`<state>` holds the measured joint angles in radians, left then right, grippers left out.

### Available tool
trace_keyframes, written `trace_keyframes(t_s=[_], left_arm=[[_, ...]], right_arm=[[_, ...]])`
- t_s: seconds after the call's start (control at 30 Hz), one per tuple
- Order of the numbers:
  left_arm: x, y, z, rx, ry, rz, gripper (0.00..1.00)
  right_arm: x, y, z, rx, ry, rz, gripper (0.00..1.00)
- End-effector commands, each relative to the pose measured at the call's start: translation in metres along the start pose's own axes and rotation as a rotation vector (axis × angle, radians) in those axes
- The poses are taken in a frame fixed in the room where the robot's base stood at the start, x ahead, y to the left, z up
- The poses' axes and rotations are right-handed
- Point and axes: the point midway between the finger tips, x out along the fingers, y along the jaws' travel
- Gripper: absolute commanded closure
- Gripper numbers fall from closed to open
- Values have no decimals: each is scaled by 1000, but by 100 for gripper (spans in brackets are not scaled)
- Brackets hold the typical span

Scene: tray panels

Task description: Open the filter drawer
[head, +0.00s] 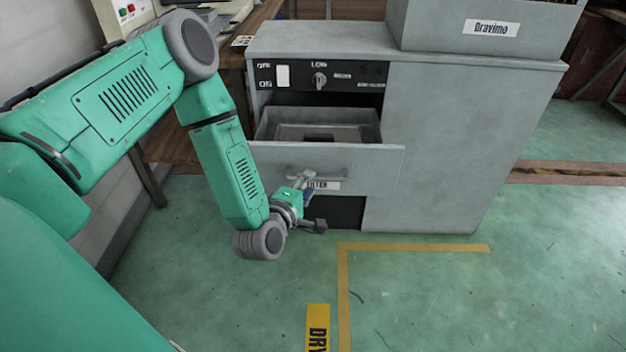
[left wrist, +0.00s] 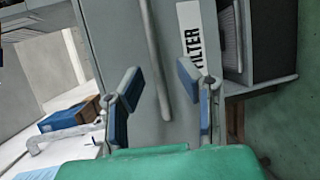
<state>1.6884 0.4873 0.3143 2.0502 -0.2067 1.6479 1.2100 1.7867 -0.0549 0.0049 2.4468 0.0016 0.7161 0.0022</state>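The filter drawer (head: 375,158) of the grey cabinet is pulled out, and its tray interior shows in the head view. Its front carries a bar handle (head: 318,173) and a FILTER label (head: 325,185). In the left wrist view the handle (left wrist: 155,55) runs steeply beside the label (left wrist: 190,45). My left gripper (head: 312,203) is in front of the lower drawer front, close to the handle. In the left wrist view its fingers (left wrist: 157,80) are apart, with the handle's end showing between them. I cannot tell whether they touch it. My right gripper is not in view.
The cabinet (head: 455,150) has a control panel (head: 345,76) above the drawer and a grey box marked Dravimo (head: 480,45) on top. A wooden desk (head: 170,145) stands at the left. The green floor in front is clear, with yellow tape (head: 344,290).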

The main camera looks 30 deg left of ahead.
Motion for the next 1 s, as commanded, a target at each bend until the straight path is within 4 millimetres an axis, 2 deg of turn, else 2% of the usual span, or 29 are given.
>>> trace_keyframes(t_s=[0.2,0.4,0.6,1.0], left_arm=[[-49,-2,0,-1,0,-6,69],[-80,-2,1,1,-1,-5,69],[-91,-2,1,0,-1,-4,69],[-90,-2,1,1,0,-3,69]], right_arm=[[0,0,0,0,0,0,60],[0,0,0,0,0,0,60],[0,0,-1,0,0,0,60],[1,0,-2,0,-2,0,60]])
